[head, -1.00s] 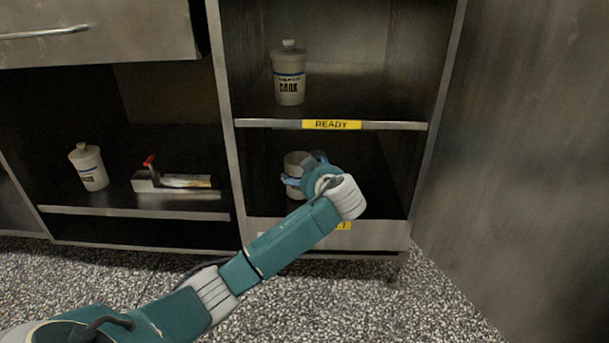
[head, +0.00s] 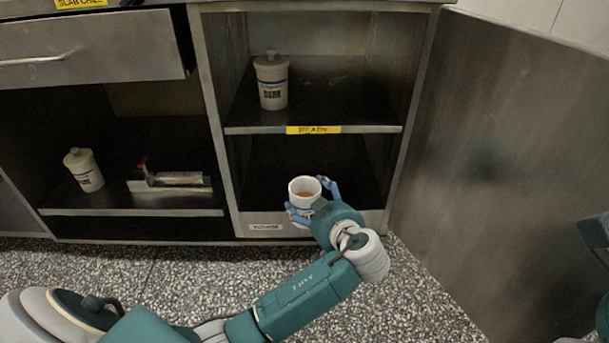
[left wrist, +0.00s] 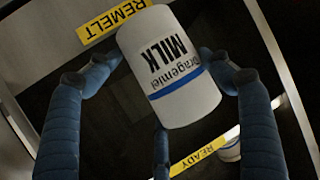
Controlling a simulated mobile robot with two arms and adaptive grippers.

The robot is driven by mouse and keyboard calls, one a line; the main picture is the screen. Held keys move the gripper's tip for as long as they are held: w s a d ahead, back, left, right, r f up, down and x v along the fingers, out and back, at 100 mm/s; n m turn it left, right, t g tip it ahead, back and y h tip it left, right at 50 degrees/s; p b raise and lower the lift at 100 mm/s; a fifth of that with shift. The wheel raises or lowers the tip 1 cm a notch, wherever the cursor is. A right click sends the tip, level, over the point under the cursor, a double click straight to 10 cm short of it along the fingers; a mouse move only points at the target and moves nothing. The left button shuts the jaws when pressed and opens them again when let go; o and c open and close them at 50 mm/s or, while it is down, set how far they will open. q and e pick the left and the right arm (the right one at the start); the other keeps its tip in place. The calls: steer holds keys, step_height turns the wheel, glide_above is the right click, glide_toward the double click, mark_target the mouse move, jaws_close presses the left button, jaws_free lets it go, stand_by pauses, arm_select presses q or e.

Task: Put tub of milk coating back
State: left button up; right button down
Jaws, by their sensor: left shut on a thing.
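In the left wrist view the tub (left wrist: 170,68) shows "MILK" and a blue band, upside down in the picture. My left gripper (head: 316,203) is shut on it, with blue fingers around its sides. The tub is held at the front of the lower bay, below the READY shelf (head: 365,129). The wrist view shows a yellow REMELT label (left wrist: 113,20) beside the tub and a yellow READY label (left wrist: 199,155). My right gripper is out of view.
A lidded white tub marked DARK (head: 272,82) stands on the READY shelf, with free room to its right. On the left shelf (head: 130,212) are another lidded tub (head: 84,170) and a red-handled metal tool (head: 172,181). A steel panel (head: 470,150) stands at the right.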

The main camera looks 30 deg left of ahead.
arm_select(q)
steer(key=shift+s+d, duration=0.35)
